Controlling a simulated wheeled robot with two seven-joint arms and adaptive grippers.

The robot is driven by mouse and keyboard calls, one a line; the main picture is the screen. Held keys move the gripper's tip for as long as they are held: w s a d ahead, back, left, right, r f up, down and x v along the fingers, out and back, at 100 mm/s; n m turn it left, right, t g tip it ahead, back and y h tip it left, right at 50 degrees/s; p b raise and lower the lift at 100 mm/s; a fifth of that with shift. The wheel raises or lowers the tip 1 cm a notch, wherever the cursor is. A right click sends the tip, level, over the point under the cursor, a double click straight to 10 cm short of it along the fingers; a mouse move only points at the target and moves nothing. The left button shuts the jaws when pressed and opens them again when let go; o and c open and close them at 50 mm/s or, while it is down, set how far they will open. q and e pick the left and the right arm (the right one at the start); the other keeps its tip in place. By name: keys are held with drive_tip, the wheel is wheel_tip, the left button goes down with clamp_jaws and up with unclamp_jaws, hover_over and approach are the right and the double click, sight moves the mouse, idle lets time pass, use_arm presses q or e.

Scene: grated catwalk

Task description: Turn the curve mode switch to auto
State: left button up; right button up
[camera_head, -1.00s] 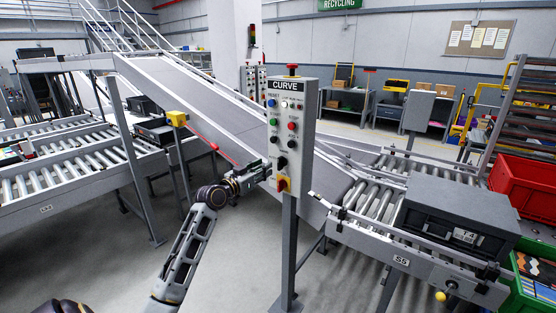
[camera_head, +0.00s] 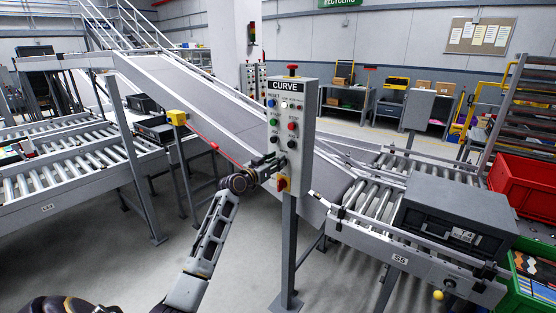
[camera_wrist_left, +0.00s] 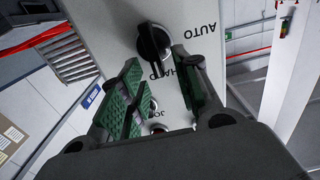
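The curve mode switch is a black knob (camera_wrist_left: 153,42) on a pale panel face in the left wrist view, with AUTO and HAND printed beside it. A white mark shows at the knob's lower end, nearer HAND than AUTO. The control panel (camera_head: 301,118), headed CURVE, stands on a grey post in the head view. My left gripper (camera_head: 273,163) is at the panel's lower left front. In the wrist view, my left gripper (camera_wrist_left: 158,57) is open, its green-padded fingers apart, and the knob lies just beyond the tips. My right gripper is out of view.
A red emergency button (camera_head: 292,68) tops the panel, and a red-yellow switch (camera_head: 282,183) sits low on it. A sloped conveyor (camera_head: 190,90) runs behind. A dark grey tote (camera_head: 458,213) sits on rollers at right, beside a red crate (camera_head: 525,190).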

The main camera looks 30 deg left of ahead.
use_arm(q)
drive_tip(key=shift+w+d, duration=0.1)
drive_tip(key=shift+w, duration=0.75)
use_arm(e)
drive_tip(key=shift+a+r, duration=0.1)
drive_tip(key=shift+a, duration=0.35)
use_arm(q)
drive_tip(key=shift+c, duration=0.2)
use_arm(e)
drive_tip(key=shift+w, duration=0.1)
use_arm(q)
clamp_jaws()
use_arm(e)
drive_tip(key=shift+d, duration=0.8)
